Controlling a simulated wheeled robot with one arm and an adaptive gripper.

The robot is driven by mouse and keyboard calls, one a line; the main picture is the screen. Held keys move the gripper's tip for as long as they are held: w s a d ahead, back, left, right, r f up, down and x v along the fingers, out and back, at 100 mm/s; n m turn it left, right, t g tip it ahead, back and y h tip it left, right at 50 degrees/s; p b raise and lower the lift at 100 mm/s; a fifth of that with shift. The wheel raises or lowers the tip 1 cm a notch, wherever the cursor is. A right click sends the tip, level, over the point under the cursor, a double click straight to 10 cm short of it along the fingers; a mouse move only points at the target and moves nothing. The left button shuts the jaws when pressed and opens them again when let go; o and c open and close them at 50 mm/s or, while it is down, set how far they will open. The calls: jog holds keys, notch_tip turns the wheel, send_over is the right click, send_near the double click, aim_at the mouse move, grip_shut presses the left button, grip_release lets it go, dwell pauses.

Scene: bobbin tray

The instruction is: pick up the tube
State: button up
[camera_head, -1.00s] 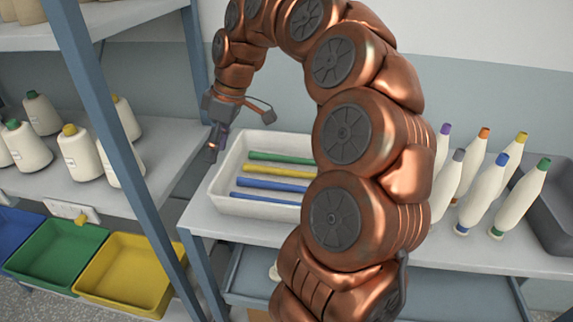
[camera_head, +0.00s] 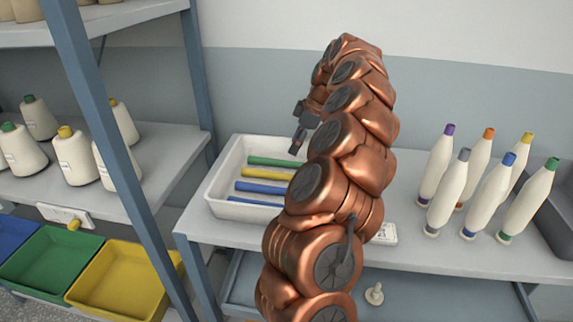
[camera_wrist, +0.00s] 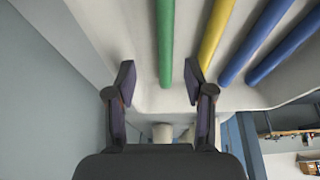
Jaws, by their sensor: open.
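The white tray (camera_head: 213,190) on the bench holds several tubes lying side by side. A green tube (camera_head: 270,161) lies at the back, a yellow tube (camera_head: 266,174) in front of it, then blue tubes (camera_head: 262,188). Their right ends are hidden behind my arm in the head view. My gripper (camera_head: 297,143) is above the back right part of the tray, empty. In the wrist view my gripper (camera_wrist: 161,85) is open, with the green tube (camera_wrist: 165,45) between the fingers and the yellow tube (camera_wrist: 213,35) near the right fingertip. None of the tubes is held.
Several cream bobbins (camera_head: 474,166) with coloured tips stand on the bench at right, beside a dark grey bin (camera_head: 550,215). A blue shelf post (camera_head: 105,110) rises at left, with yarn cones (camera_head: 75,158) behind it. Yellow (camera_head: 125,278) and green (camera_head: 50,257) bins sit low at left.

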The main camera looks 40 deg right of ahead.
aim_at(285, 164)
jog(key=shift+a+p+x, duration=0.15)
jog(key=shift+p+x, duration=0.3)
jog(key=shift+x, duration=1.15)
jog(key=shift+a+p+x, duration=0.2)
jog(key=shift+p+x, duration=0.2)
jog(key=shift+x, duration=1.2)
jog(key=shift+s, duration=0.2)
jog(key=shift+c, duration=0.3)
grip_shut()
